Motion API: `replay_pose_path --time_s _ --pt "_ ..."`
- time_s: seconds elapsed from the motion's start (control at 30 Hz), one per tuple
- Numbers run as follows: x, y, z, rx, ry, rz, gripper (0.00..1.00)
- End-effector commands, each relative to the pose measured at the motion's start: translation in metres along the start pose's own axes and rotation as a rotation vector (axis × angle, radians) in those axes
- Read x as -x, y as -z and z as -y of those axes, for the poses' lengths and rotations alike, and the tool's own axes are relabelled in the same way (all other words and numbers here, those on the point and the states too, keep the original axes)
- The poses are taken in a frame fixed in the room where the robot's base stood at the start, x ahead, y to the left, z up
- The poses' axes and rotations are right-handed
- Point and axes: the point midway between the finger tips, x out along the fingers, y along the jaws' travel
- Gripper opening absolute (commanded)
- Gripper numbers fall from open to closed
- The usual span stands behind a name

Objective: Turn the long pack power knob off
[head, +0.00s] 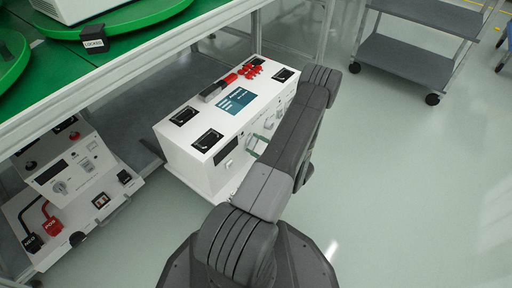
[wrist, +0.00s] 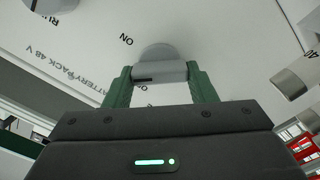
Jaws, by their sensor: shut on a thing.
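The long pack is a long white box (head: 190,150) under the green-topped bench, with a teal label and black plates on top. In the wrist view its white front panel (wrist: 225,45) fills the upper part, with "ON" and "BATTERY PACK 48 V" printed on it. A grey power knob (wrist: 160,70) with a crosswise grip bar and a dark mark lies between my green fingers. My gripper (wrist: 160,84) is shut on this bar. In the head view my gripper (head: 256,146) is at the panel, and my arm hides part of it. "OFF" is not readable.
A second white unit (head: 75,175) with black and red handles stands left. A grey cart (head: 415,50) is back right; the right floor is clear.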

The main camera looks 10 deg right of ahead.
Motion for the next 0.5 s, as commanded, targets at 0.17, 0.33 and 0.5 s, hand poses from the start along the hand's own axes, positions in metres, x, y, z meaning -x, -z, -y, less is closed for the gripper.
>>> replay_pose_path --time_s 0.17,0.33,0.5 --pt "0.0001 -0.0011 0.0023 0.164 0.001 0.0 0.28" --pt "0.0001 -0.0006 0.0024 0.325 0.001 0.0 0.28" --pt "0.0002 -0.0006 0.0028 0.476 0.001 0.001 0.28"
